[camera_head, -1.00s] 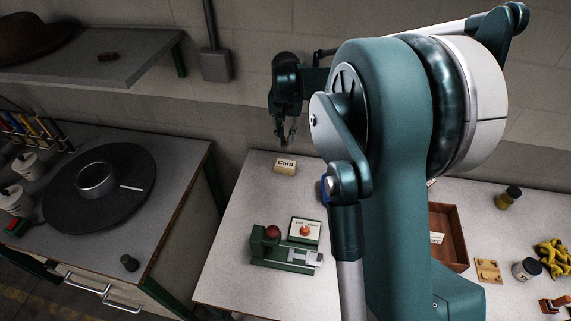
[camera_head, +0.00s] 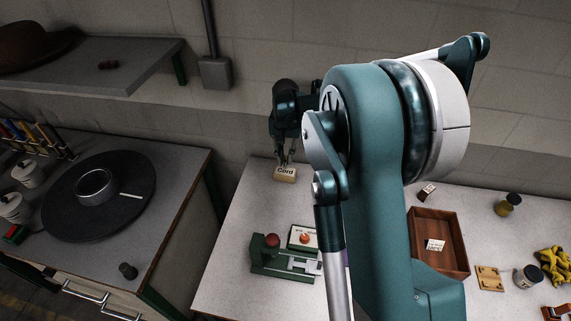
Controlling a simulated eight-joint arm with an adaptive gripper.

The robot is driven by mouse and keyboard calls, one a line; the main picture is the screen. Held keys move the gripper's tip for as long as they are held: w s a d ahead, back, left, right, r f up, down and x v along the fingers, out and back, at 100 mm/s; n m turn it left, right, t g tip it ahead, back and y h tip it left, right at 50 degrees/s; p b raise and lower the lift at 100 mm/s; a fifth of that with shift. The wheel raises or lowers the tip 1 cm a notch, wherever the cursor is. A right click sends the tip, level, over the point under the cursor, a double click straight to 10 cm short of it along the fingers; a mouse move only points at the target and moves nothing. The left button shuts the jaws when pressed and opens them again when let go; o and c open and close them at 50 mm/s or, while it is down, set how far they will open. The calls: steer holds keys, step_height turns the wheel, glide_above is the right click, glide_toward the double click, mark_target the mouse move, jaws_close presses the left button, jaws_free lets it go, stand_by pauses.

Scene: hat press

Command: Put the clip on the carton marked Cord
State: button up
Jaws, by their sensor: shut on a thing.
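The carton marked Cord (camera_head: 286,175) is a small tan box with a pale label on its front. It stands at the back left of the pale table, near the wall. My gripper (camera_head: 286,160) points down right above the carton, its fingertips at or just over the carton's top edge. I cannot tell whether they touch. My gripper is shut on the clip, which is too small and dark to make out between the fingers.
A green press device (camera_head: 285,262) with a red knob stands in front of the carton. A brown wooden tray (camera_head: 462,255) and a small jar (camera_head: 508,204) are to the right. The table (camera_head: 232,250) is clear between carton and device.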

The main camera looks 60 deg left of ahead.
mark_target(285, 158)
steer(key=shift+f, duration=0.1)
steer(key=shift+f, duration=1.75)
steer(key=shift+f, duration=0.15)
steer(key=o, duration=0.8)
steer(key=shift+r, duration=0.2)
step_height(285, 158, up, 12)
steer(key=shift+f, duration=0.1)
steer(key=shift+w, duration=0.1)
